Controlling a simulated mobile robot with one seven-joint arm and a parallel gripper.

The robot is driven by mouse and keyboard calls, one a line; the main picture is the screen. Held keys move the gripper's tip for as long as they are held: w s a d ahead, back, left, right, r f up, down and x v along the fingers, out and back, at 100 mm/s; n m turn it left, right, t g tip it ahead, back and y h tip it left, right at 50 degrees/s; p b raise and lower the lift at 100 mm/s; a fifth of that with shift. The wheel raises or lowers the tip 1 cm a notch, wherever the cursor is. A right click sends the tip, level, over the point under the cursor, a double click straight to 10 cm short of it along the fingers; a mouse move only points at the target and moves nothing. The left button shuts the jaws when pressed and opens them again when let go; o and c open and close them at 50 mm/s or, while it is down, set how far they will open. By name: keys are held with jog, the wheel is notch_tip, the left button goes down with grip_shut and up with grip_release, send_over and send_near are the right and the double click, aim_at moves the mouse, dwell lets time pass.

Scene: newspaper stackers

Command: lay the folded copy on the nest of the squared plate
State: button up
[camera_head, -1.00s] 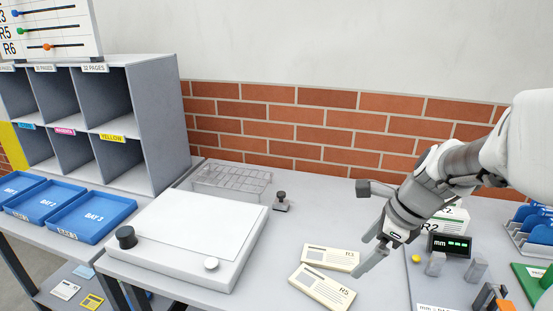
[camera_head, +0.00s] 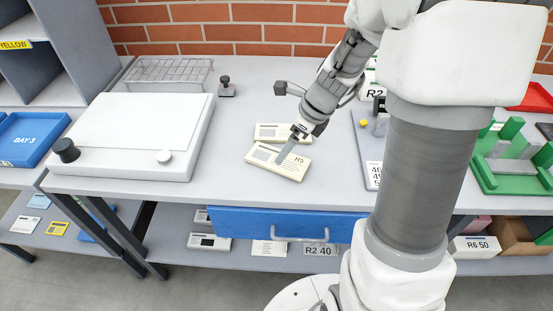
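Two cream folded copies lie on the grey table. The front one, marked R5 (camera_head: 265,158), is tilted slightly. The rear copy (camera_head: 267,130) lies just behind it, its right end hidden by my gripper. My gripper (camera_head: 291,146) points down over the right part of the R5 copy, its fingertips close to the print. I cannot tell whether it touches the copy or how wide its fingers are apart. No plate is clearly marked as the squared plate. A green fixture with grey blocks (camera_head: 515,178) stands at the right, partly hidden by my arm.
A white flat-topped unit with a black knob (camera_head: 145,125) stands at left. A clear rack (camera_head: 175,72) and a small dark-knobbed stamp (camera_head: 226,88) are behind. A blue drawer (camera_head: 285,224) is below the table front. My arm hides the table's right middle.

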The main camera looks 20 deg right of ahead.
jog(key=b+x, duration=0.1)
jog(key=x, duration=0.4)
jog(key=shift+a+f+b, duration=0.1)
jog(key=shift+f+b, duration=0.1)
jog(key=shift+b, duration=0.15)
jog(key=shift+r, duration=0.1)
jog(key=c, duration=1.4)
